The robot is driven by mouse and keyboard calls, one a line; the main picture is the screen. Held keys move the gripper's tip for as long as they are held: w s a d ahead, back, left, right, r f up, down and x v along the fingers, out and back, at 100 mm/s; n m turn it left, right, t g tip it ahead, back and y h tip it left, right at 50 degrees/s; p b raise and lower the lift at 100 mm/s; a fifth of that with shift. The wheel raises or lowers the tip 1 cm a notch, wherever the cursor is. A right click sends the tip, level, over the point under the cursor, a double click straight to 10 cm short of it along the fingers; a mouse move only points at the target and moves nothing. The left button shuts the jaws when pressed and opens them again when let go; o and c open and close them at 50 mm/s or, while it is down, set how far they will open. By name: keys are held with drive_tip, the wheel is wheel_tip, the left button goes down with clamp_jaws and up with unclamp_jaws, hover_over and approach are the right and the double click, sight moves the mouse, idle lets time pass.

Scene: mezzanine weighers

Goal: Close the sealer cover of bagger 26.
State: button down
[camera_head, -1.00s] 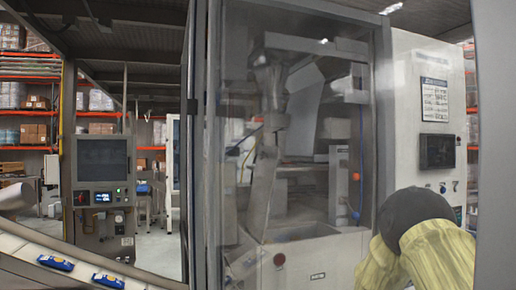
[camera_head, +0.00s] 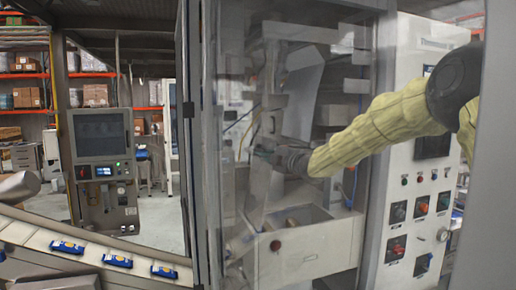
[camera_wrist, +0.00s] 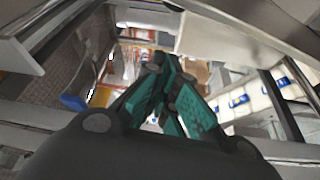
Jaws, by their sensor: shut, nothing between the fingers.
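The bagger stands in the head view behind a tall see-through panel (camera_head: 225,170) in a grey frame. I take this panel to be the sealer cover, but cannot be sure; no number 26 is readable. My gripper (camera_head: 262,148) is at the middle of the bagger's front, dim and small, and I cannot tell whether it touches the panel. In the wrist view my gripper (camera_wrist: 160,65) shows teal finger pads brought together, with nothing held. My yellow-sleeved arm reaches in from the right.
A control cabinet (camera_head: 405,180) with buttons and switches stands right of the bagger. A conveyor (camera_head: 35,235) with several blue packs (camera_head: 118,261) runs at lower left. A screen console (camera_head: 102,150) stands behind it. The wrist view shows blue packs (camera_wrist: 280,81) at right.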

drive_tip(key=w+a+p, duration=0.2)
drive_tip(key=w+p, duration=0.6)
drive_tip(key=w, duration=0.1)
drive_tip(key=shift+a+p, duration=0.35)
drive_tip(key=shift+d+f, duration=0.1)
drive_tip(key=shift+d, duration=0.05)
idle(0.3)
